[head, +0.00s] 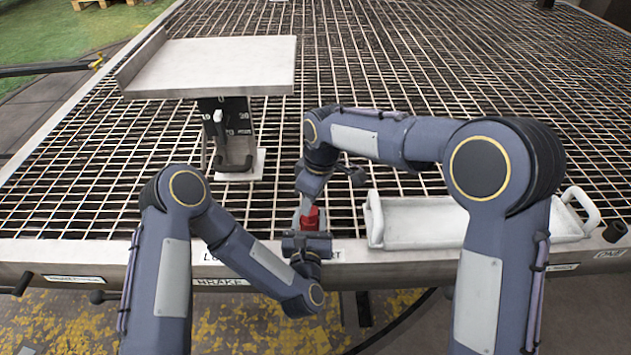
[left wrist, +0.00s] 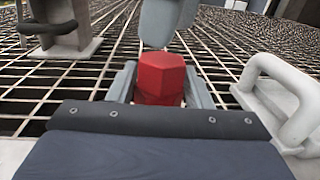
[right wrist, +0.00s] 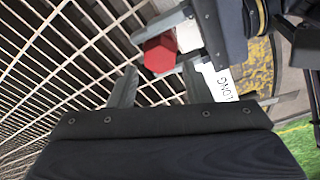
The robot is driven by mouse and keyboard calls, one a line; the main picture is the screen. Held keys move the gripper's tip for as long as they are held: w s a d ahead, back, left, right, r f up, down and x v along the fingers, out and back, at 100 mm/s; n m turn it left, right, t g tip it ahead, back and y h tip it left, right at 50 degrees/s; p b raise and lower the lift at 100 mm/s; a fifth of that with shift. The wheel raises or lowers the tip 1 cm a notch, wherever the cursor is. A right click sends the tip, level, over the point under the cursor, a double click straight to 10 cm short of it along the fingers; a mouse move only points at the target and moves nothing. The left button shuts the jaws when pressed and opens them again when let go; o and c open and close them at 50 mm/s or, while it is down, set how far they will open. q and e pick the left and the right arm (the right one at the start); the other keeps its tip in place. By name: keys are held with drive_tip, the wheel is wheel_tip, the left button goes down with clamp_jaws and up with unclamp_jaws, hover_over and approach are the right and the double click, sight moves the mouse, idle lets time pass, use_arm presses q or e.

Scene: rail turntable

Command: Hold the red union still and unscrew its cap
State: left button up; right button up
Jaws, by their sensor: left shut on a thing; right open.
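The red union (head: 311,218) stands at the near edge of the grating. My left gripper (head: 309,234) is shut on it from the near side; in the left wrist view its fingers flank the lower part of the red union (left wrist: 161,80). The hexagonal red top is exposed; I cannot clearly tell the cap from the body. My right gripper (head: 306,203) is open just above the union. In the right wrist view the red union (right wrist: 160,53) lies just beyond the open fingertips, with the left gripper's fingers beside it.
A white tray with handles (head: 425,222) sits close to the right of the union. A raised pale plate (head: 212,66) on a dark stand is at the back left. Labels (head: 222,282) line the front rail. Open grating (head: 400,80) extends behind.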

sight(313, 218)
drive_tip(key=shift+w+a+f, duration=0.1)
drive_tip(key=shift+a+f, duration=0.05)
drive_tip(key=shift+f, duration=0.8)
drive_tip(key=shift+a+f, duration=0.1)
drive_tip(key=shift+f, duration=0.85)
drive_tip(key=shift+c, duration=0.3)
drive_tip(key=c, duration=0.6)
drive_tip(key=n, duration=0.3)
drive_tip(key=shift+w+d+g, duration=0.1)
drive_tip(key=shift+g, duration=0.2)
drive_tip(key=n, duration=0.3)
drive_tip(key=shift+n+g+y, duration=0.3)
drive_tip(key=shift+n, duration=0.1)
drive_tip(key=n, duration=0.5)
drive_tip(key=shift+w+g, duration=0.1)
drive_tip(key=shift+g, duration=0.3)
drive_tip(key=shift+n, duration=0.3)
